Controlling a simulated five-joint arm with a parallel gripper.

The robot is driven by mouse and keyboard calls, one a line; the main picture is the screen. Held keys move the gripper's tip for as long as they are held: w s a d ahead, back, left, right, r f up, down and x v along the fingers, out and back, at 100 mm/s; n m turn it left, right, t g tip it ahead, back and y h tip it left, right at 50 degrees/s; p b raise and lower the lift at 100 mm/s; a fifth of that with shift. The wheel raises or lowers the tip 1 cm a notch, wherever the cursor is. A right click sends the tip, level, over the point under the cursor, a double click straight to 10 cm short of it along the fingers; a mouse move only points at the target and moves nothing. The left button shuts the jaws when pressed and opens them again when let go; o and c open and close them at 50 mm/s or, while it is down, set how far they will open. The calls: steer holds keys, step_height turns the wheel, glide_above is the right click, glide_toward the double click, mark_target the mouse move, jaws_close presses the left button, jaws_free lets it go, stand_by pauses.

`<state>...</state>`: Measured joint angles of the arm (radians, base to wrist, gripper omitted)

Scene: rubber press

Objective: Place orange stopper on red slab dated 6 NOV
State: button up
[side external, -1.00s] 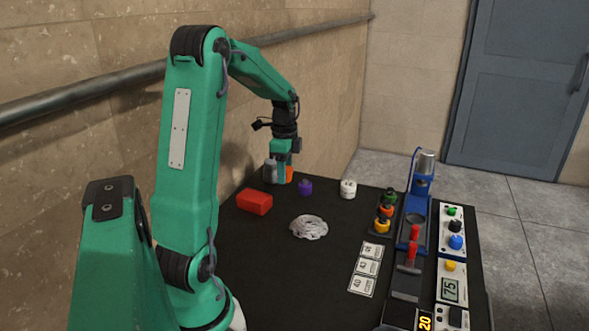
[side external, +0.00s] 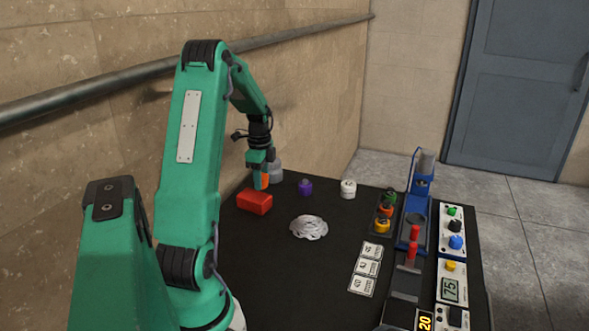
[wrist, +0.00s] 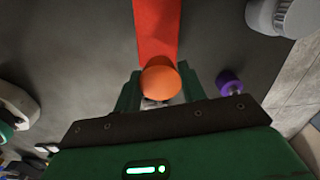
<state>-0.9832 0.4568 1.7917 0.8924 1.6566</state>
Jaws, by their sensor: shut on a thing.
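My gripper (side external: 261,172) is shut on the orange stopper (side external: 264,180), near the back left of the table. In the wrist view the orange stopper (wrist: 160,78) shows as a round orange top between my green fingers (wrist: 157,92). The red slab (side external: 254,203) lies on the table just in front of the stopper. In the wrist view the red slab (wrist: 156,30) runs from the top edge down to behind the stopper. I cannot tell whether the stopper touches the slab. No date is readable on the slab.
A grey object (side external: 275,173) stands close behind my gripper. A purple stopper (side external: 305,188) and a white one (side external: 348,189) stand to the right. A pale crumpled heap (side external: 309,228) lies in front. The blue press (side external: 413,221) and control panels are at the right.

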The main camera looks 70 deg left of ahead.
steer(key=shift+f, duration=1.9)
steer(key=shift+f, duration=0.15)
steer(key=o, duration=1)
steer(key=shift+c, duration=0.2)
step_height(320, 180, up, 12)
steer(key=shift+r, duration=0.2)
